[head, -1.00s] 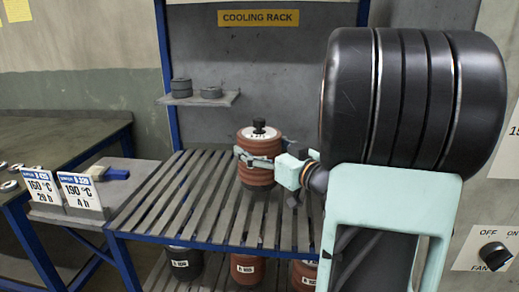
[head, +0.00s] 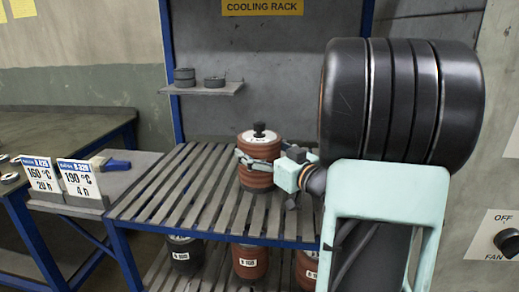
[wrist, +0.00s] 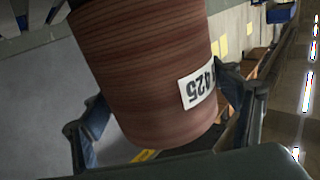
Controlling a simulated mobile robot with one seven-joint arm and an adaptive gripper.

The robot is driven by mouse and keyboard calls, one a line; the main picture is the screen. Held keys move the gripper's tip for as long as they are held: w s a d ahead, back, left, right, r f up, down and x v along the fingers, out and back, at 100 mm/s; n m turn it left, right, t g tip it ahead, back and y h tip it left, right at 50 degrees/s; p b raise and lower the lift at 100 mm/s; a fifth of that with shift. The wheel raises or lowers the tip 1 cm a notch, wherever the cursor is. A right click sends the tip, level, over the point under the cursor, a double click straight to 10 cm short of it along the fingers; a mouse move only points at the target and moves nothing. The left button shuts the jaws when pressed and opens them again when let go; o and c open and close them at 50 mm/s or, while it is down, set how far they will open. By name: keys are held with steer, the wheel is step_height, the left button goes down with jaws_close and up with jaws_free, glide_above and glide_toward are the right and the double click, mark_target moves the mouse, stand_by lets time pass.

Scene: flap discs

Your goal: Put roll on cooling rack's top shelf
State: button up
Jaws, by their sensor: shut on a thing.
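The roll (head: 256,178) is a reddish-brown ribbed cylinder with a white top and a black knob. It stands upright at the top slatted shelf (head: 178,188) of the cooling rack, towards the right; whether its base touches the slats is hard to tell. My gripper (head: 259,164) is shut on the roll from the right, with its pale fingers around the sides. In the wrist view the roll (wrist: 140,70) fills the middle, with a white label ending in 425, between the two fingers (wrist: 165,115). My arm hides the right part of the rack.
Lower-shelf rolls (head: 249,262) stand beneath. A small side shelf (head: 205,89) holds dark discs. Temperature cards (head: 79,180) stand on a side table at left. A blue rack post (head: 172,70) rises behind. The slats left of the roll are bare.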

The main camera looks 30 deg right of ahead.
steer(key=shift+r, duration=0.2)
steer(key=shift+f, duration=0.15)
steer(key=o, duration=2.1)
steer(key=shift+f, duration=0.15)
steer(key=shift+s, duration=0.35)
steer(key=s+d, duration=0.2)
steer(key=s, duration=0.9)
steer(key=shift+d+r, duration=0.15)
steer(key=shift+r, duration=0.05)
